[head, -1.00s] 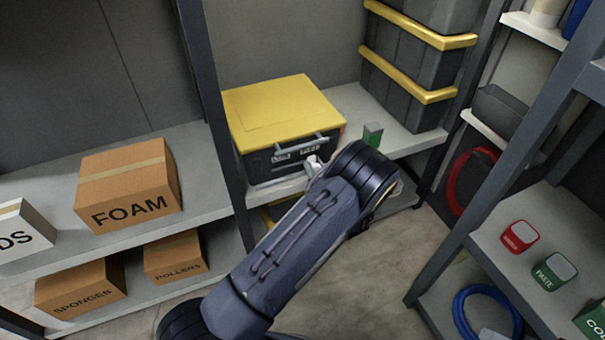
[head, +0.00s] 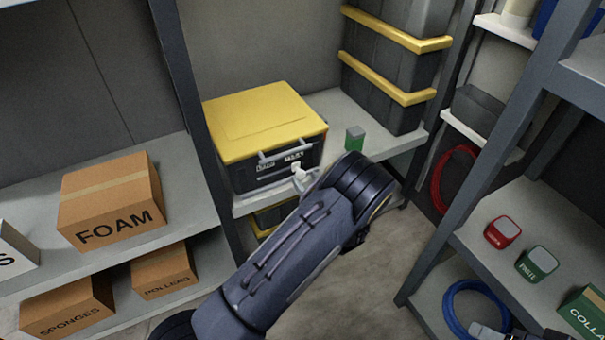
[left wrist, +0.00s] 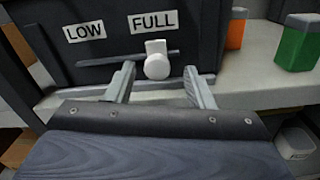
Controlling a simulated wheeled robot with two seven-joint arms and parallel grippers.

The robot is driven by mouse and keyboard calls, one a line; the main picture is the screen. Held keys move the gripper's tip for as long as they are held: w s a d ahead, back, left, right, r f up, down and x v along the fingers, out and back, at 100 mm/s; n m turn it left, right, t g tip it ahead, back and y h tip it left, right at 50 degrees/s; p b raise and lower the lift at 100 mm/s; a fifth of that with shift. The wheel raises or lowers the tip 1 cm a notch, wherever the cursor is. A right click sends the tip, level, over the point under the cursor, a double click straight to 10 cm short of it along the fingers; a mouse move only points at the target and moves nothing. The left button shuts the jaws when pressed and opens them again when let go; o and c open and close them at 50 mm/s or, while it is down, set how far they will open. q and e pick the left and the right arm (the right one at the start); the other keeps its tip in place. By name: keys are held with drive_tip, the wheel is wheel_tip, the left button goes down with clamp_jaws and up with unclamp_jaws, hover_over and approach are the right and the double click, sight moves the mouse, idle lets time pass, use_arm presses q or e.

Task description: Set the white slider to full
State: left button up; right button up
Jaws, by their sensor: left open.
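The white slider (left wrist: 157,60) sits in a horizontal slot on the dark front of a yellow-lidded box (head: 262,112). In the left wrist view it stands under the FULL label (left wrist: 152,22), toward the slot's right end; the LOW label (left wrist: 84,31) is to the left. It also shows small in the head view (head: 299,171). My left gripper (left wrist: 160,72) is open, with one finger on each side of the knob and a visible gap to both. My right gripper (head: 484,331) shows only partly at the bottom edge of the head view; its jaws cannot be made out.
A grey handle (head: 286,149) crosses the box front above the labels. A green container (head: 355,139) stands right of the box, before stacked dark cases (head: 390,75). A shelf post (head: 190,110) rises just left of the box. Cardboard boxes (head: 110,200) fill the left shelves.

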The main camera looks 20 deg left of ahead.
use_arm(q)
drive_tip(key=shift+v, duration=2.25)
drive_tip(key=s+a+r+n+g+h, duration=0.2)
drive_tip(key=s+a+r+n+g, duration=0.2)
drive_tip(key=s+a+n+g, duration=0.25)
drive_tip(key=s+a+r+n+g+h, duration=0.2)
drive_tip(key=s+a+r+n+g, duration=0.1)
drive_tip(key=s+a+n+g, duration=0.4)
drive_tip(key=s+d+r+n+t+h, duration=0.1)
drive_tip(key=s+d+r+n+h, duration=0.25)
drive_tip(key=s+n, duration=0.2)
drive_tip(key=s+d+r+n+h, duration=0.2)
drive_tip(key=s+n+h, duration=0.2)
drive_tip(key=s, duration=0.2)
drive_tip(key=s+d+r+n+t+h, duration=0.6)
drive_tip(key=d+n, duration=0.1)
wheel_tip(320, 180, up, 27)
drive_tip(key=p, duration=2.7)
drive_tip(key=shift+d, duration=0.2)
